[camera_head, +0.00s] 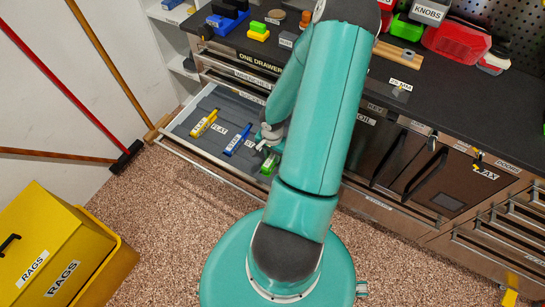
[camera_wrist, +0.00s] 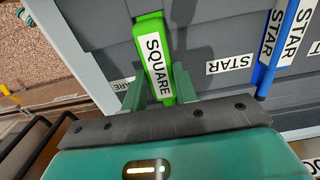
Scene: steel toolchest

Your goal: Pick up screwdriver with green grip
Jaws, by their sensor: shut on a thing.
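The screwdriver with the green grip shows in the wrist view (camera_wrist: 154,58), with a white SQUARE label on its grip. It also shows in the head view (camera_head: 268,165), partly hidden by my arm, at the right end of the open drawer (camera_head: 210,165). My gripper (camera_wrist: 150,92) is shut on the green grip, with one finger on each side of it. In the head view my gripper (camera_head: 268,142) is over the drawer's right part. I cannot tell whether the screwdriver is clear of the drawer floor.
A blue screwdriver (camera_head: 238,139) labelled STAR and a yellow screwdriver (camera_head: 204,123) labelled FLAT lie farther left in the drawer. The black countertop (camera_head: 340,75) is behind. A yellow rag bin (camera_head: 40,240) stands at lower left, with brooms along the left wall.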

